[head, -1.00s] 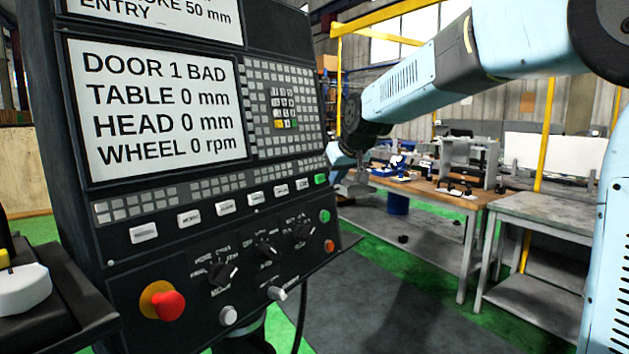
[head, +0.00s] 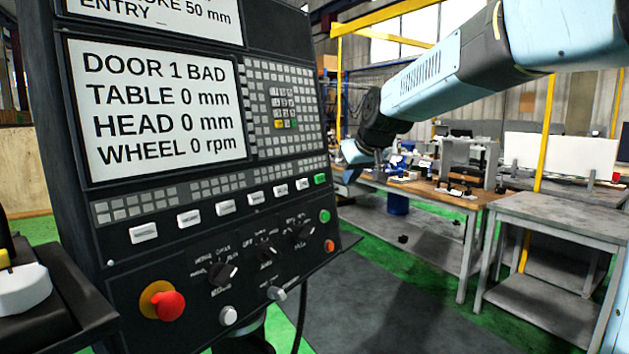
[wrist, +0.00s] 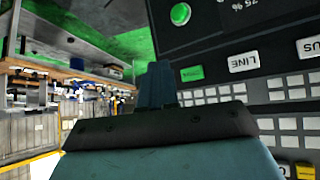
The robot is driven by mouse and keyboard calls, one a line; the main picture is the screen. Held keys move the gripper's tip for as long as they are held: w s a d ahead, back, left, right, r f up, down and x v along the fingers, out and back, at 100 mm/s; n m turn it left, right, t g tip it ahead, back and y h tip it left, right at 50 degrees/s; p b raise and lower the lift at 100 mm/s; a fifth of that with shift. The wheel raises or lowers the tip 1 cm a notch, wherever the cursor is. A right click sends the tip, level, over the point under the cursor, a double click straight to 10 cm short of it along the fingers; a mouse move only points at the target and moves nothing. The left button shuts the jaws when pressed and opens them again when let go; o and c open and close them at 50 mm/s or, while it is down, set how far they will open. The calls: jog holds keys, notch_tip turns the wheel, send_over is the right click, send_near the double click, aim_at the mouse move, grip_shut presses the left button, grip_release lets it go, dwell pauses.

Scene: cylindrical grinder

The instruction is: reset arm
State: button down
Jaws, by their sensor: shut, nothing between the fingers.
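My arm reaches in from the upper right of the head view, and its wrist end hangs just right of the control panel (head: 220,200). My gripper is small and hard to make out there, but in the wrist view its fingers (wrist: 157,82) stand together, shut and empty. Behind them the panel's keys and a round green button (wrist: 180,14) show upside down. The fingers overlap the panel's edge in that view; I cannot tell the gap between them. The panel's screen (head: 155,110) reads DOOR 1 BAD, TABLE 0 mm, HEAD 0 mm, WHEEL 0 rpm.
A red emergency stop (head: 168,304) sits at the panel's lower left, with rotary knobs beside it. A wooden workbench (head: 425,190) with several items and a grey table (head: 555,215) stand at the right. The dark mat (head: 370,300) between is clear.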

jog(key=shift+s, duration=0.1)
jog(key=s+d+f+m+h, duration=0.1)
jog(key=s+d+f, duration=0.2)
jog(key=s+d, duration=0.3)
jog(key=s+d+f+m+g+h, duration=0.1)
jog(key=s+d+f, duration=0.3)
jog(key=s, duration=1.1)
jog(key=s+d+f+m+g+h, duration=0.1)
jog(key=s+d+f+m, duration=0.2)
jog(key=s+d, duration=0.4)
jog(key=s, duration=0.4)
jog(key=shift+d+f, duration=0.3)
jog(key=shift+d, duration=0.05)
